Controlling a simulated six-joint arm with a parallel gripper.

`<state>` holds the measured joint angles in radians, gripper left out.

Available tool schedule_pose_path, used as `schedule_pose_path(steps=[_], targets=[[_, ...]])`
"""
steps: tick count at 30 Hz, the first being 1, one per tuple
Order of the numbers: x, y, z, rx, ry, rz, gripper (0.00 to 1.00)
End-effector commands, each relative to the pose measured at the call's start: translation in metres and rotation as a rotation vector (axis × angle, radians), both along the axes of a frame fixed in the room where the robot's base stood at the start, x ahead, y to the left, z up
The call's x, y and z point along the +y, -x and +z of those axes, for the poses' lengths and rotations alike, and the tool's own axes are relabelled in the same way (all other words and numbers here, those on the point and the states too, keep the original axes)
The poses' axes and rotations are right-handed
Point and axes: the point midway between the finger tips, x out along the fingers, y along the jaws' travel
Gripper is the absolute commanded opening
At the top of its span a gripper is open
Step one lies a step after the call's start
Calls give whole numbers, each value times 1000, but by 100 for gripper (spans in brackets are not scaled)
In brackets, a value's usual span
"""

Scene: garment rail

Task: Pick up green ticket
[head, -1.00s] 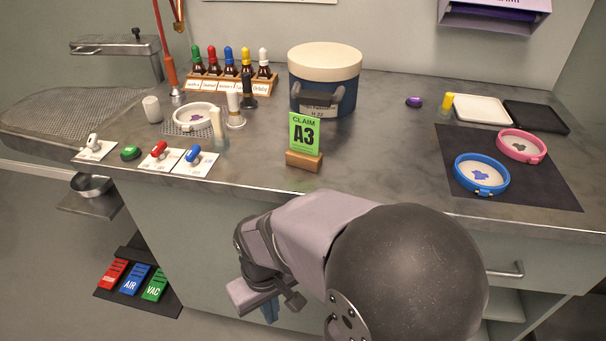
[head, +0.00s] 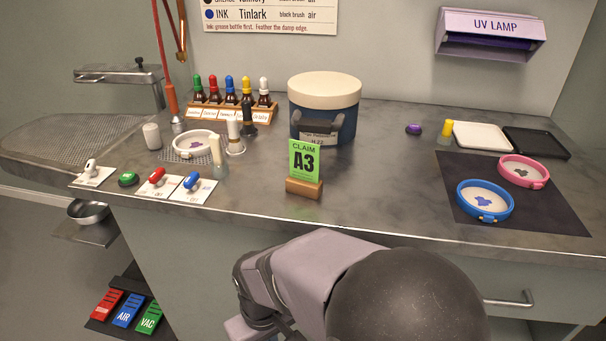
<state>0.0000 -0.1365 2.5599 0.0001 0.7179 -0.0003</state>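The green ticket (head: 304,160) reads "CLAIM A3" and stands upright in a small wooden block (head: 304,188) near the front edge of the counter, in the middle of the head view. Nothing covers its face. My arm is in front of the counter at the bottom of the picture, below the ticket and apart from it. My gripper's fingertips are out of the picture below the lower edge, so its opening does not show.
Behind the ticket stands a blue tub with a cream lid (head: 325,92). Hoops (head: 484,201) lie on a dark mat to the right. Colored switches (head: 157,175) and a bottle rack (head: 231,112) are to the left. The counter (head: 390,190) right of the ticket is clear.

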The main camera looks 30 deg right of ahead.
Motion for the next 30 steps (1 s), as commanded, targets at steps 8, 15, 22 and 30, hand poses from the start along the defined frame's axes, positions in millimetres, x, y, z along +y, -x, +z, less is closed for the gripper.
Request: schedule_pose_path(steps=[8, 15, 22, 30], targets=[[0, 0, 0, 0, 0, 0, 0], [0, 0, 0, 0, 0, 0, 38], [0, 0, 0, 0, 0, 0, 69], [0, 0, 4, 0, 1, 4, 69]])
